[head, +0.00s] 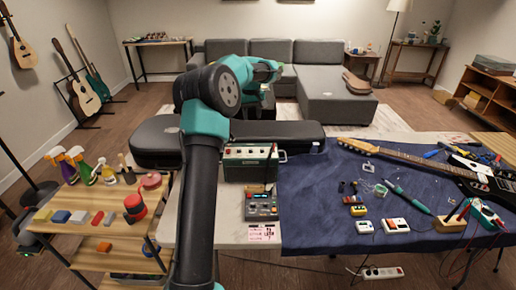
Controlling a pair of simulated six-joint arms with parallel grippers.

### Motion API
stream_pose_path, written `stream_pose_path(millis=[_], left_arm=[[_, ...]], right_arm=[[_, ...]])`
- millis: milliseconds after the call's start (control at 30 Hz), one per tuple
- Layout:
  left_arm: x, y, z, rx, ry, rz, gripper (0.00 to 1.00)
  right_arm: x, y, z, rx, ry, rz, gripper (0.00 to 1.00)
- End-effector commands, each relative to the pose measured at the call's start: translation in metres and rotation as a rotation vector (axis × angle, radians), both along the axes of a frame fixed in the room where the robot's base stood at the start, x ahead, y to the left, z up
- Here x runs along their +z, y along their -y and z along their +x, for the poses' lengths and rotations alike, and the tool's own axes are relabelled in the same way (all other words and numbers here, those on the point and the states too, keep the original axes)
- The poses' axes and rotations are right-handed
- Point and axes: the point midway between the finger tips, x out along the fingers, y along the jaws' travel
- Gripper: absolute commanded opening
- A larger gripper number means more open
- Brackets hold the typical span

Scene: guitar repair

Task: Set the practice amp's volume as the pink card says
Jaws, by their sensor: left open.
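The practice amp looks to be the dark green box (250,168) with small knobs along its top, standing on the pale left part of the bench. A pink card (264,233) with dark print lies near the bench's front edge; its print is too small to read. My left arm rises in front of the bench and bends away from me. My left gripper (263,98) is above and behind the amp, apart from it. It is open, its fingers mostly hidden by the arm. My right gripper is not in view.
A grey device with knobs (262,206) stands between amp and card. A long black case (290,134) lies behind the amp. A blue cloth (315,205) bears a guitar (400,158), pedals and tools. A wooden cart (85,240) with bottles and blocks is left.

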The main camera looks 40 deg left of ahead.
Motion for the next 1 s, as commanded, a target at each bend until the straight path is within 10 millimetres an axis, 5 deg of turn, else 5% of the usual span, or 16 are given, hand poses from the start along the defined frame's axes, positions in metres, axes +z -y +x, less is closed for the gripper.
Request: stream_pose_path(millis=[533,1000], left_arm=[[-0.001,-0.008,-0.007,0.002,-0.012,0.005,0.45],[-0.071,-0.007,-0.007,0.001,-0.013,0.005,0.45]], right_arm=[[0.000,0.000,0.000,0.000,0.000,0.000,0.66],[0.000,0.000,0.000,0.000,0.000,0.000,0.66]])
